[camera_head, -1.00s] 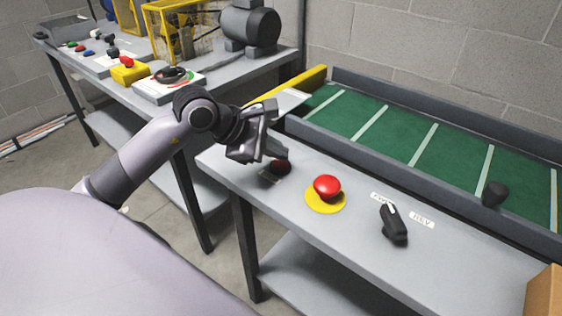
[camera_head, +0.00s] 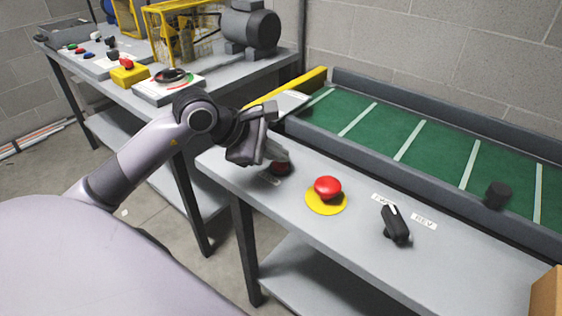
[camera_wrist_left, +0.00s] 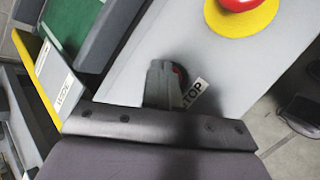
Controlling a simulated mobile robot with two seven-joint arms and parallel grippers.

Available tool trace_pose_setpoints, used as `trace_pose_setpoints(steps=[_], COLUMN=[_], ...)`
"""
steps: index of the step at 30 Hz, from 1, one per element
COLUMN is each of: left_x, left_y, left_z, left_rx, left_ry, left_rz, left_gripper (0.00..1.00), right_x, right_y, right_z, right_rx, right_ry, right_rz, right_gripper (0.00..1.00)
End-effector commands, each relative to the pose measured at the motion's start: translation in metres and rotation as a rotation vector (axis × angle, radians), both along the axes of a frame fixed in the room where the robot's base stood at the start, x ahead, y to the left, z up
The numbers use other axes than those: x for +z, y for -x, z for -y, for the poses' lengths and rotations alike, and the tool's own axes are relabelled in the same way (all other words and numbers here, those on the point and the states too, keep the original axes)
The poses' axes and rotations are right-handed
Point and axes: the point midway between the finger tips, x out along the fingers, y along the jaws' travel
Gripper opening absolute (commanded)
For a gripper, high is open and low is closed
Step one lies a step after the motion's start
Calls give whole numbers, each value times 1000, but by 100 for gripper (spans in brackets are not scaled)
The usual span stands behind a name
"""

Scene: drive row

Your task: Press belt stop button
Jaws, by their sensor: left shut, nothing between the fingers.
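The belt stop button (camera_head: 281,170) is a dark red button on the grey table, near its left end. It is partly hidden by my left gripper (camera_head: 279,156). My left gripper is shut and empty, with its fingertips right over the button; I cannot tell if they touch it. In the left wrist view, the shut fingers (camera_wrist_left: 163,84) cover most of the button, and a sliver of red (camera_wrist_left: 183,74) shows beside them. A white label (camera_wrist_left: 194,94) reading "TOP", its start hidden, lies beside it. My right gripper is not in view.
A large red mushroom button (camera_head: 327,188) on a yellow disc and a black selector switch (camera_head: 395,224) stand to the right. The green striped belt (camera_head: 385,132) runs behind, with a dark knob (camera_head: 497,194) at its near side. A second bench (camera_head: 215,84) stands at the left.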

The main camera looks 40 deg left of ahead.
Motion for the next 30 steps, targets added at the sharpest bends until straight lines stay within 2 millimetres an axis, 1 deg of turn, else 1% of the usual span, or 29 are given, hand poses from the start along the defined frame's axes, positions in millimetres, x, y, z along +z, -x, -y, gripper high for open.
trace_pose_setpoints(steps=[4, 14, 17, 30], left_x=[7, 9, 16, 60], left_y=[0, 0, 0, 0], left_z=[0, 0, 0, 0], left_rx=[-1, -1, -1, -1], left_ry=[-1, -1, -1, -1], left_rz=[0, 0, 2, 2], left_gripper=[0, 0, 0, 0], right_x=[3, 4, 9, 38], right_y=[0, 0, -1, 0], right_z=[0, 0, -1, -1], right_rx=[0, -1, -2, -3], right_ry=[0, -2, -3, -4], right_rz=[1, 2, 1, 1], right_gripper=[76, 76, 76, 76])
